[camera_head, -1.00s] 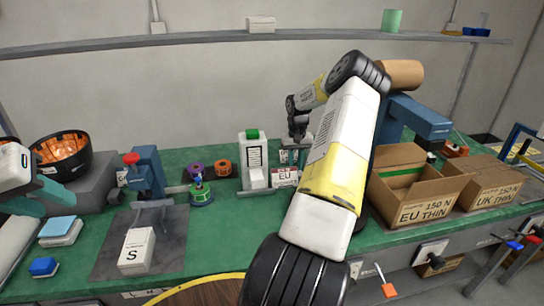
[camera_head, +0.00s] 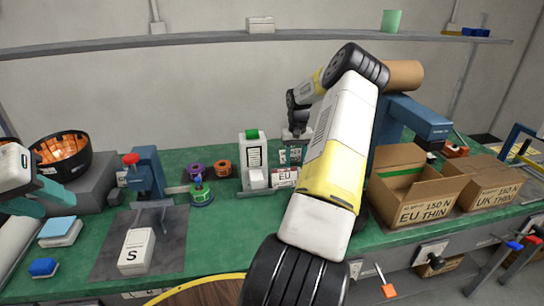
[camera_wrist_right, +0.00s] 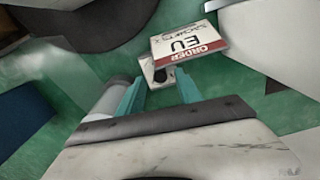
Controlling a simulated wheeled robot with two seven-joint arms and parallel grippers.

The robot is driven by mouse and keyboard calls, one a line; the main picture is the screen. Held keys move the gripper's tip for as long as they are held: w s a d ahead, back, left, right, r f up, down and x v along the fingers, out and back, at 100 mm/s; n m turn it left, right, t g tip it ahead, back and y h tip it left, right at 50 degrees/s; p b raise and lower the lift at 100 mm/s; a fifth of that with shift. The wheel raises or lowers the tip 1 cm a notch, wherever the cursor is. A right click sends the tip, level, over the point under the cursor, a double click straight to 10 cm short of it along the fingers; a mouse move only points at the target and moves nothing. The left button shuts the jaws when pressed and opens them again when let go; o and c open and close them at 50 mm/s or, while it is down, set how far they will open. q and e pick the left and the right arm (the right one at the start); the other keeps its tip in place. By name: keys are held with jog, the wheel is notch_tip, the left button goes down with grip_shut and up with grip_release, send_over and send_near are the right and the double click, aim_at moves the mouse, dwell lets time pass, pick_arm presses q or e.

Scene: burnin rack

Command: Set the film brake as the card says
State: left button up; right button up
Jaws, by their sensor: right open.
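The order card (camera_head: 284,177) is white with a red band and reads EU. It stands on the green bench right of a white dispenser-like unit; it also shows in the right wrist view (camera_wrist_right: 188,44). My right gripper (camera_head: 291,156) is open just behind the card. In the wrist view its teal fingers (camera_wrist_right: 158,92) have a small pale block with a dark spot (camera_wrist_right: 160,72) just beyond them, apparently not gripped. A brown film roll (camera_head: 404,75) tops the blue machine (camera_head: 420,117). I cannot identify the film brake; my right arm hides part of the machine. My left gripper (camera_head: 45,188) is at the left edge, its fingertips unclear.
Open cartons marked EU THIN 150 N (camera_head: 420,205) and UK THIN 150 N (camera_head: 492,188) stand right of my arm. The white unit (camera_head: 253,160), tape rolls (camera_head: 222,168), a blue press (camera_head: 150,172) and a white S box (camera_head: 137,250) stand left.

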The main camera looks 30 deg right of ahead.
aim_at(295, 166)
notch_tip(295, 166, up, 6)
jog(key=shift+f, duration=0.1)
dwell(0.6)
